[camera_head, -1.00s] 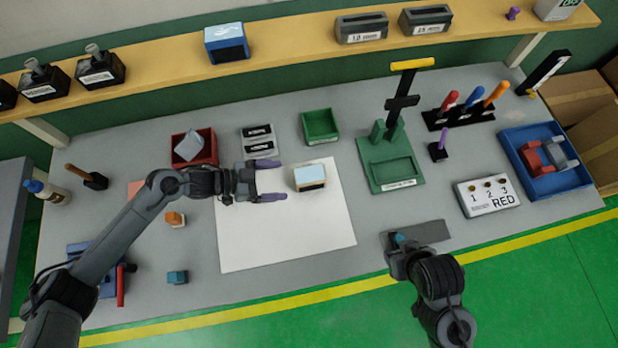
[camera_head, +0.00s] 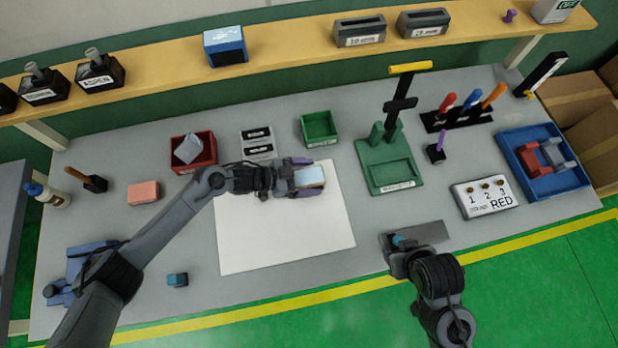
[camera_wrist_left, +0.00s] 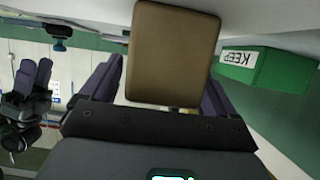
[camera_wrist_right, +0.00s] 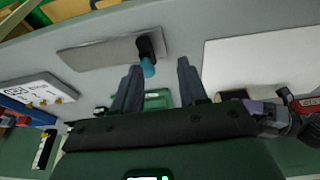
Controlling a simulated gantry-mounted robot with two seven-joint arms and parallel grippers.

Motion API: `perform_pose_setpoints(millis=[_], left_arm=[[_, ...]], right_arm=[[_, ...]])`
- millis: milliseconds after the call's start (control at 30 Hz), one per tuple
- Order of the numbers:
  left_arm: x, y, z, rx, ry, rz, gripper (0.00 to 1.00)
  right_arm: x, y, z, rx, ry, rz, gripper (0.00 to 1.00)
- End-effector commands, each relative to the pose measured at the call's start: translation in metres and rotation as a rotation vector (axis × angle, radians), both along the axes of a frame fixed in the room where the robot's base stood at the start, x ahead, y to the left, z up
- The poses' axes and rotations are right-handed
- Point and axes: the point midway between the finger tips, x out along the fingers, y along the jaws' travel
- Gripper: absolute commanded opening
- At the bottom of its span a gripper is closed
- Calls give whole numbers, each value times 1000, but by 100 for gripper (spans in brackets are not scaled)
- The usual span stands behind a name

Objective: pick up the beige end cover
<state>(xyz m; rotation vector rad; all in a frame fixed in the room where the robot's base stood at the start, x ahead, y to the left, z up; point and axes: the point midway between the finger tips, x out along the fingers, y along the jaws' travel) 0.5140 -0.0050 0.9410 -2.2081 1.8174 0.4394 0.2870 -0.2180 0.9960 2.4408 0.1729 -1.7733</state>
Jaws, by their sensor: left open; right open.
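My left gripper (camera_head: 302,177) is open, with one finger on each side of the block. I cannot tell whether the fingers touch it. My right gripper (camera_wrist_right: 159,85) is open and empty; in the head view it is near the table's front edge, by a grey plate (camera_head: 428,232).
A green bin (camera_head: 319,128), black-labelled tray (camera_head: 257,150) and red bin (camera_head: 194,155) stand behind the sheet. A green stand with a tall post (camera_head: 390,168) is to the right. A teal block (camera_head: 177,280) and pink block (camera_head: 144,192) lie left. The sheet's front is clear.

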Motion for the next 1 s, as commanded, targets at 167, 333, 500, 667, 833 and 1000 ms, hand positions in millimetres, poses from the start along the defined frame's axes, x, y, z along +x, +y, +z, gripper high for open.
perform_pose_setpoints(millis=[167,333,500,667,833,1000], left_arm=[[1,-3,-1,0,-1,1,89],[1,-3,-1,0,0,1,83],[1,-3,-1,0,0,1,57],[1,-3,-1,0,0,1,33],[1,-3,-1,-1,-1,1,29],[1,-3,1,-2,-2,1,29]], right_arm=[[0,0,0,0,0,0,43],[0,0,0,-1,1,1,43],[0,-1,0,-6,1,4,43],[0,-2,-1,-11,0,7,43],[0,-2,-1,-11,1,7,43],[0,-2,-1,-10,1,6,43]])
